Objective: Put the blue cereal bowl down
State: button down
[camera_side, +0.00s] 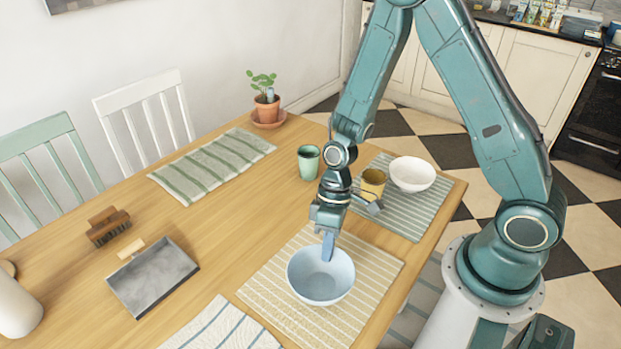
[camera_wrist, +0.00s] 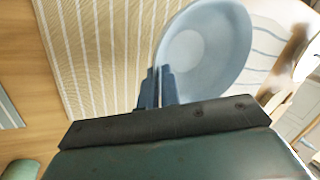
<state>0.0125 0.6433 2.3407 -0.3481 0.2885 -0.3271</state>
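The blue cereal bowl (camera_side: 320,282) is upright over the beige striped placemat (camera_side: 268,290) at the near side of the table. In the wrist view the bowl (camera_wrist: 205,45) fills the upper middle, and the striped placemat (camera_wrist: 95,50) shows to its left. My gripper (camera_side: 328,246) points down at the bowl's far rim in the side view. In the wrist view its two fingers (camera_wrist: 157,88) are close together with the bowl's rim between them. I cannot tell whether the bowl's base touches the placemat or hangs slightly above it.
A yellow cup (camera_side: 373,184) and white bowl (camera_side: 411,174) stand on a grey-green placemat behind my gripper. A green cup (camera_side: 308,162) and potted plant (camera_side: 266,105) stand farther back. A dustpan (camera_side: 152,278) and brush (camera_side: 108,228) lie left. The middle-left wood is clear.

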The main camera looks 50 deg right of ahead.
jog(key=shift+f, duration=1.7)
jog(key=shift+f, duration=0.1)
jog(key=c, duration=1.6)
grip_release()
jog(key=v, duration=1.2)
jog(key=shift+r, duration=0.25)
